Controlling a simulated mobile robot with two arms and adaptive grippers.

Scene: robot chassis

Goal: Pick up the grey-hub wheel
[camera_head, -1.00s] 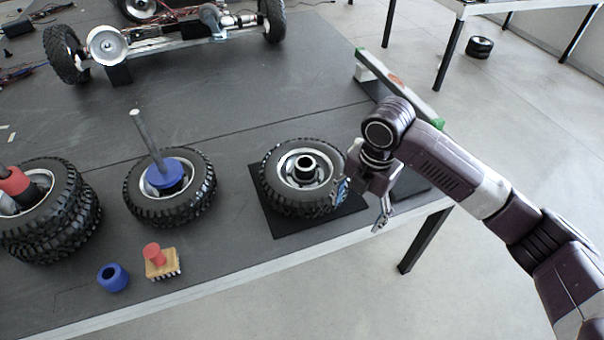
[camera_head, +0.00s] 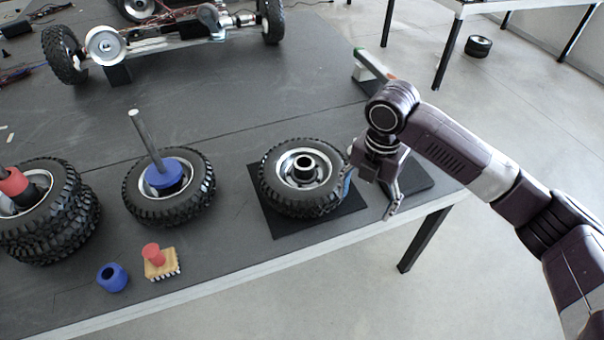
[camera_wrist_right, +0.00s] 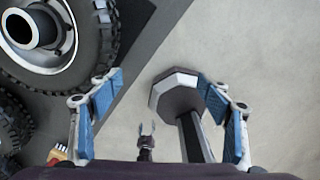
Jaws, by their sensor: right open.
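The grey-hub wheel (camera_head: 276,190) lies flat on a black square mat (camera_head: 340,212) near the table's front right corner. It has a black knobbly tyre, a silvery rim and a dark open hub (camera_head: 304,168). In the right wrist view part of the wheel (camera_wrist_right: 88,62) fills the upper left. My right gripper (camera_head: 370,196) is open and empty, just right of the wheel, one finger close to the tyre; I cannot tell whether they touch. In the wrist view its blue-padded fingers (camera_wrist_right: 160,86) are spread, with floor showing between them. A small pronged shape there looks like my left gripper (camera_wrist_right: 146,138).
A wheel with a blue hub (camera_head: 165,178) and rod stands to the left, then stacked tyres with a red hub (camera_head: 14,184). A blue ring (camera_head: 113,277) and a red-topped block (camera_head: 160,262) lie in front. A chassis (camera_head: 165,40) is behind.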

